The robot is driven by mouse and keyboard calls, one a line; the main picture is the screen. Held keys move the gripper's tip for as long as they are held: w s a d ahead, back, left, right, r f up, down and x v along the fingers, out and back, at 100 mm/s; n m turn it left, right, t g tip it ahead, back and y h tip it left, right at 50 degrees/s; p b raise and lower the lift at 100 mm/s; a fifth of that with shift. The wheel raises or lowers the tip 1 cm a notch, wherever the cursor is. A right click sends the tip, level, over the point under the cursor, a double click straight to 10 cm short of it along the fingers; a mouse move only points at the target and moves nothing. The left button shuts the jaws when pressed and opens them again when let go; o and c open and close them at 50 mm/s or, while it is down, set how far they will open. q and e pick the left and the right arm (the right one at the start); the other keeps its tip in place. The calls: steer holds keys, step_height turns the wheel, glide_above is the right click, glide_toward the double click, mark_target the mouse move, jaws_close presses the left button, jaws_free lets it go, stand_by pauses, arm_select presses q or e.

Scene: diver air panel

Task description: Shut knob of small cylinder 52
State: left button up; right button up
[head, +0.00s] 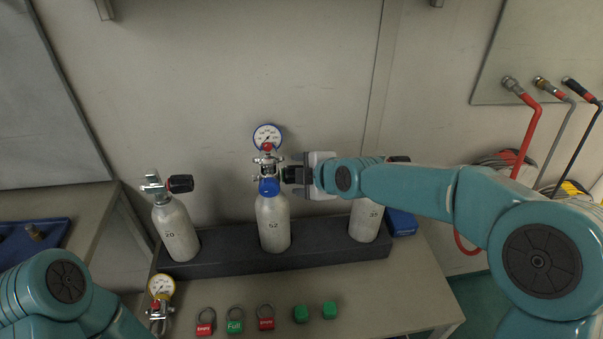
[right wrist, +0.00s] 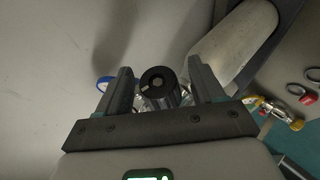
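Small cylinder 52 (head: 273,222) stands upright in the middle of the dark rack, with a blue collar and a pressure gauge (head: 267,137) above its valve. Its black knob (head: 290,174) points right, toward my right gripper (head: 303,174). In the right wrist view the knob's round end (right wrist: 158,80) sits between the two fingers of my right gripper (right wrist: 160,88). The fingers are apart, with a gap visible on each side of the knob. Of my left arm only a link shows at lower left; its gripper is out of view.
Cylinder 20 (head: 175,228) stands left in the rack (head: 225,251), and another cylinder (head: 365,221) stands right, partly behind my right arm. A loose gauge (head: 161,286), tagged rings (head: 235,326) and green caps (head: 330,309) lie on the bench front. Hoses (head: 527,135) hang at right.

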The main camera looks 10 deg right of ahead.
steer(key=shift+s+d+r, duration=0.2)
steer(key=shift+s+r, duration=0.15)
steer(key=b+v, duration=0.1)
steer(key=v, duration=1.4)
steer(key=shift+s+b, duration=0.15)
steer(key=shift+b, duration=0.25)
